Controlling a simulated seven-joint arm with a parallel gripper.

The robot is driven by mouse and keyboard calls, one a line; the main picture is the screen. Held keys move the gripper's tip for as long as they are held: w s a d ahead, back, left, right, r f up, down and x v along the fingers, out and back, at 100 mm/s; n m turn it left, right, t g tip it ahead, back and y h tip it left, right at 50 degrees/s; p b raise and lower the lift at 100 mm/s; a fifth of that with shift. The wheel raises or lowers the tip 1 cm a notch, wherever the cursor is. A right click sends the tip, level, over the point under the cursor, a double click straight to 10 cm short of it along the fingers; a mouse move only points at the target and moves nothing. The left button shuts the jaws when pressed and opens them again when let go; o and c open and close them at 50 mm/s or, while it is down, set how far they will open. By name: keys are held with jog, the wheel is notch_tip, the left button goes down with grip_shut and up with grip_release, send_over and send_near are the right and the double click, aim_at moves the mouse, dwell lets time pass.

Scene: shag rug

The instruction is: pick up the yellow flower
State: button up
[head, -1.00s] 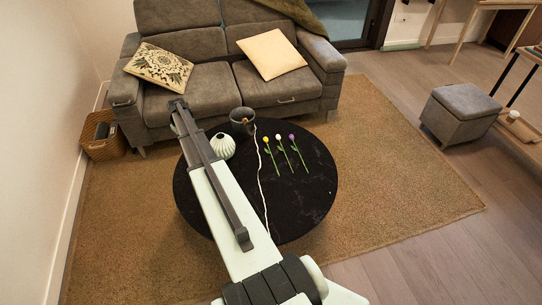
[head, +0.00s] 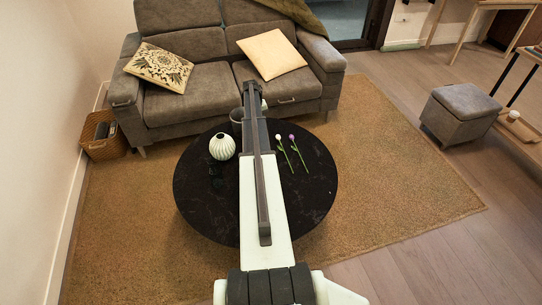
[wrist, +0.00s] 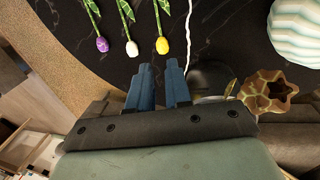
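The yellow flower (wrist: 162,45) lies on the black table with its green stem running toward the top of the wrist view. In the head view my arm hides it. My gripper (wrist: 161,72) is open and empty, its two blue fingers apart. The yellow bloom shows just past the fingertips, roughly in line with the gap between them. I cannot tell the height of the fingers above the table.
A white flower (wrist: 131,48) and a purple flower (wrist: 102,44) lie beside it. A dark pot (wrist: 209,80) and ribbed vase (head: 222,147) stand nearby. A sofa (head: 190,93) stands behind the round table (head: 310,195).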

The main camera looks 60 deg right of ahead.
jog(key=f, duration=0.2)
jog(key=s+f, duration=0.1)
jog(key=f, duration=0.2)
jog(key=d+f, duration=0.1)
jog(key=f, duration=0.1)
jog(key=shift+s+f, duration=0.2)
jog(key=shift+f, duration=0.1)
jog(key=shift+s+d+f, duration=0.1)
jog(key=shift+s+f, duration=0.05)
jog(key=shift+f, duration=0.9)
jog(key=shift+s+f, duration=0.2)
jog(key=shift+f, duration=0.85)
jog(key=shift+s+d+f, duration=0.1)
jog(key=shift+s+f, duration=0.05)
jog(key=shift+f, duration=0.9)
grip_shut()
